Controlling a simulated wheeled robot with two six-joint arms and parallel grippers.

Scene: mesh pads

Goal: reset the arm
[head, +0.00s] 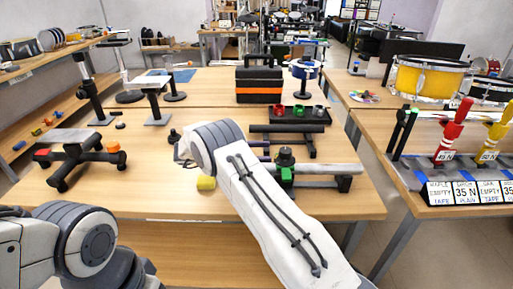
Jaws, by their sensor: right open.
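My right arm (265,205) reaches from the bottom right up over the front table. Its grey joint (210,140) stands above the table's middle. The right gripper (184,156) shows only as a small pale part at the joint's left side and is mostly hidden behind the arm. It is open, and I see nothing held in it. My left arm (75,245) is folded at the bottom left, and its gripper is not in view.
A black stand (80,158) is at left; a metal bar (328,169) on green-black supports is at right. An orange-black toolbox (259,85) stands behind. The table's front left is clear.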

